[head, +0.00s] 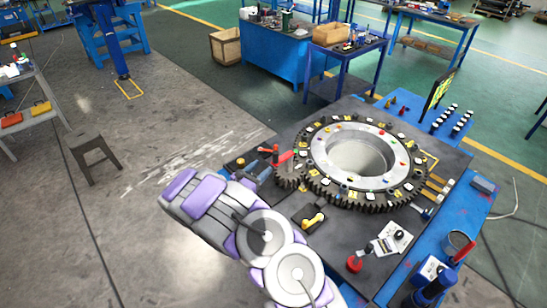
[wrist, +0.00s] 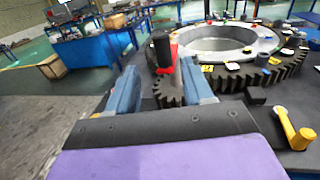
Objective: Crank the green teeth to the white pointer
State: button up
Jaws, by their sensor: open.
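The large dark ring gear (head: 345,192) lies flat on the bench, with coloured and white markers around its top; it also shows in the wrist view (wrist: 285,75). A small pinion (head: 290,179) meshes at its left side. A crank with a red arm (head: 285,157) and a black upright handle (wrist: 161,48) sits over the pinion. My gripper (wrist: 158,70) is open, its blue fingers on either side of the crank handle in the picture; contact cannot be told. I cannot single out the green teeth or the white pointer.
A yellow lever (head: 313,221) on a black block stands in front of the gear. A red knob (head: 355,263) and small white-topped parts (head: 391,238) lie nearby. A stool (head: 92,155) stands on the floor at left.

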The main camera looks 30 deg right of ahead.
aim_at(274, 159)
jog(key=x, duration=0.8)
jog(key=shift+s+d+f, duration=0.15)
jog(key=shift+d, duration=0.2)
jog(key=shift+w+d, duration=0.2)
jog(key=shift+d, duration=0.1)
jog(key=shift+a, duration=0.1)
jog(key=shift+a, duration=0.15)
jog(key=shift+c, duration=0.3)
jog(key=shift+d, duration=0.3)
jog(key=c, duration=0.4)
grip_shut()
